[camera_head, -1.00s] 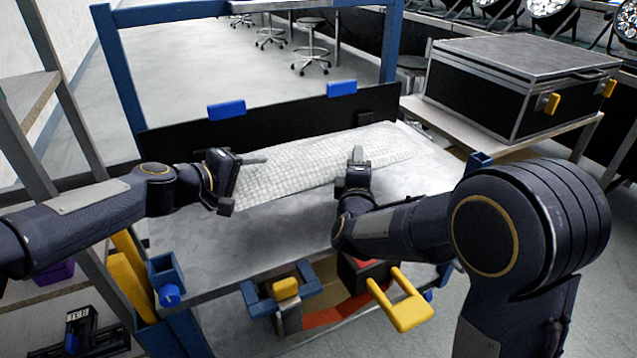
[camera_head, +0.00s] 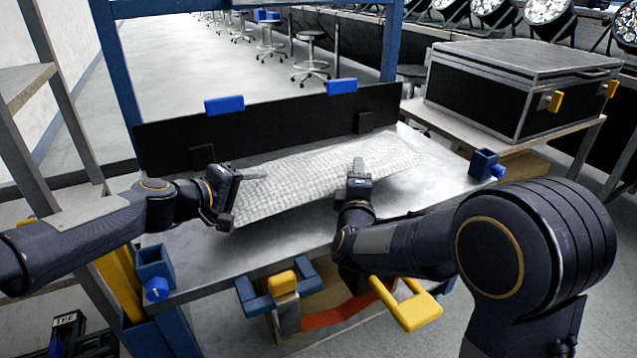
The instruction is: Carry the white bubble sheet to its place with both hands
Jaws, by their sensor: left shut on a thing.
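The white bubble sheet (camera_head: 310,178) is a pale, quilted-looking panel over the grey bench top (camera_head: 270,245). It slants up from lower left to upper right, with its far edge in front of the black back panel. Its height above the bench is hard to judge. My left gripper (camera_head: 240,178) is shut on the sheet's left end. My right gripper (camera_head: 357,172) is at the sheet's near edge, right of its middle, with a fingertip showing over the sheet. Its grip there is hidden by its own body.
A black back panel (camera_head: 270,122) with blue clips stands along the bench's rear. Blue corner brackets (camera_head: 154,268) (camera_head: 486,163) mark the bench corners. A yellow handle (camera_head: 408,303) sticks out in front. A black case (camera_head: 520,88) stands on a side table at right; a shelf frame (camera_head: 30,90) stands at left.

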